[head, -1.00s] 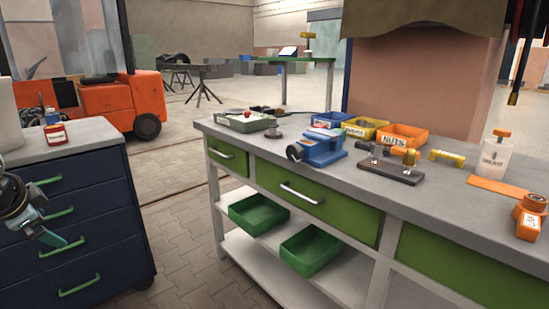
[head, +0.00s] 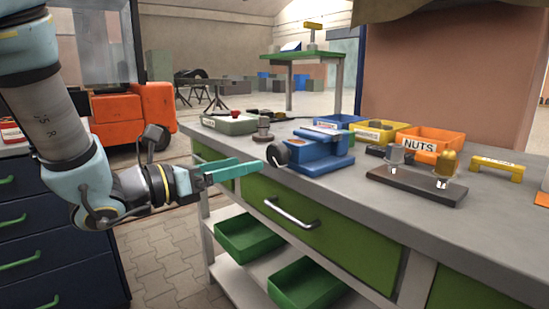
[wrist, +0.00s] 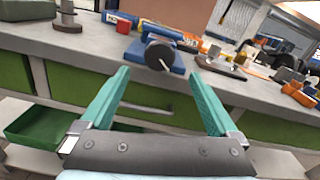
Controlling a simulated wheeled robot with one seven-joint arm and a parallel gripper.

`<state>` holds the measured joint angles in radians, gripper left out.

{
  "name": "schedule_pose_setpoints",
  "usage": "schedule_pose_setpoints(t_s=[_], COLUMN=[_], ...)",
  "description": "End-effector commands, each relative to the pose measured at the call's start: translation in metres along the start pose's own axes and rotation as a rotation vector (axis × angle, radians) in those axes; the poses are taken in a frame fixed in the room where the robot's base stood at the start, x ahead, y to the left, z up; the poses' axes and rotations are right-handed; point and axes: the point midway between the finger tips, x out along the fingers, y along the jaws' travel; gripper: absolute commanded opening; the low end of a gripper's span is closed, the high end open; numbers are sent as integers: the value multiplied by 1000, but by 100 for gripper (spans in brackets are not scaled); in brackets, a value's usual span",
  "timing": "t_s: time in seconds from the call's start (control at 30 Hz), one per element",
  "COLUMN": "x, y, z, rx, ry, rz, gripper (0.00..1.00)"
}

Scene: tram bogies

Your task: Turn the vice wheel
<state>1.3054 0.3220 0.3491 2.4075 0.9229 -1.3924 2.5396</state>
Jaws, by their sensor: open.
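The blue vice (head: 318,152) stands on the grey workbench near its front edge. Its dark round wheel (head: 277,155) faces the front left, towards my gripper. In the wrist view the wheel (wrist: 159,56) shows with a thin pale handle, in front of the blue vice body (wrist: 139,69). My gripper (head: 255,169) is open and empty, with teal fingers, in front of the bench edge. In the wrist view the gripper (wrist: 160,82) has its fingers wide apart, with the wheel beyond the tips and between them. The fingers look apart from the wheel.
Blue, yellow and orange bins (head: 432,143) stand behind the vice. A dark block with two fittings (head: 416,184) lies to its right. A grey-green tray (head: 229,124) lies to its left. Green drawers with a metal handle (head: 291,213) are below the bench top.

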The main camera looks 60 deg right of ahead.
Motion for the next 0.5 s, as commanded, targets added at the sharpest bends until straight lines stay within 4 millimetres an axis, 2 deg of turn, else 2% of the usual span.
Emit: schedule_pose_setpoints(t_s=[0.3, 0.5], x=[59, 85], y=[0, 0], z=[2, 1], rx=[-2, -2], ry=[2, 1], rz=[0, 2], gripper=[96, 96])
